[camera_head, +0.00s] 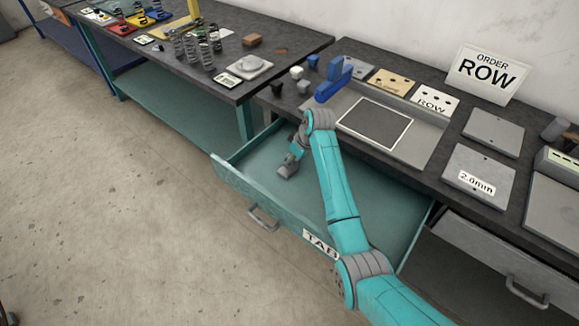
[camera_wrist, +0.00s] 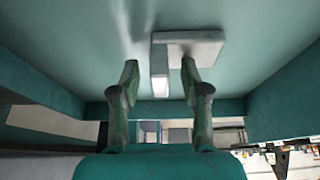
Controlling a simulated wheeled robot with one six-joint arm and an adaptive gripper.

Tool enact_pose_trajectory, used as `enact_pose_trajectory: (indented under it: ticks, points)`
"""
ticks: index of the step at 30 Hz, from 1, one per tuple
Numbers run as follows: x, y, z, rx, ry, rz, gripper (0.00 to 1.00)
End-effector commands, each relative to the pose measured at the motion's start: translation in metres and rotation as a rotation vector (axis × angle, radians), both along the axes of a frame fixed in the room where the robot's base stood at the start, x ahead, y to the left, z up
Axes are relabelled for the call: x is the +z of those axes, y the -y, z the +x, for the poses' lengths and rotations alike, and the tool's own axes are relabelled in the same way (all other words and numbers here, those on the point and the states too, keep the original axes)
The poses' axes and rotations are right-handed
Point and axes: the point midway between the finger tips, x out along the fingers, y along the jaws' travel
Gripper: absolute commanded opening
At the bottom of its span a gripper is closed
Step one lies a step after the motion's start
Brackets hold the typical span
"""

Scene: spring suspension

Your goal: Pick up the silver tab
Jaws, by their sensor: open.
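The silver tab (camera_wrist: 180,42) is a pale grey, bent piece with a wide plate and a narrow leg, lying on the teal drawer floor in the wrist view. My gripper (camera_wrist: 160,78) is open, with one finger on each side of the tab's narrow leg. The right fingertip is close to the wide plate; I cannot tell if it touches. The open drawer (camera_head: 395,235) is labelled "TAB". In the head view my arm reaches down into its left part, and the tab cannot be told clearly from my wrist there.
Drawer walls (camera_wrist: 285,95) stand close on both sides in the wrist view. The dark workbench (camera_head: 440,135) above the drawer holds plates, small blocks and a blue fixture (camera_head: 333,80). Another bench with springs (camera_head: 190,48) stands at the left. The drawer's right part looks empty.

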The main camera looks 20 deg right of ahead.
Motion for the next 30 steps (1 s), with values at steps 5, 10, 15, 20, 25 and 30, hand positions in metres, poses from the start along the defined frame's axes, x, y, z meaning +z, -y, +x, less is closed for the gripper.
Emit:
enact_pose_trajectory:
  ticks: [5,10,15,20,25,30]
  points:
    - [0.000,0.000,0.000,0.000,0.000,0.000,0.36]
    - [0.000,0.000,0.000,0.000,0.000,0.000,0.00]
    - [0.000,0.000,0.000,0.000,0.000,0.000,0.00]
    - [0.001,0.000,0.000,0.000,0.000,0.000,0.00]
    - [0.018,0.000,0.001,-0.001,0.004,0.000,0.00]
    - [0.050,0.000,0.001,0.000,0.005,0.000,0.00]
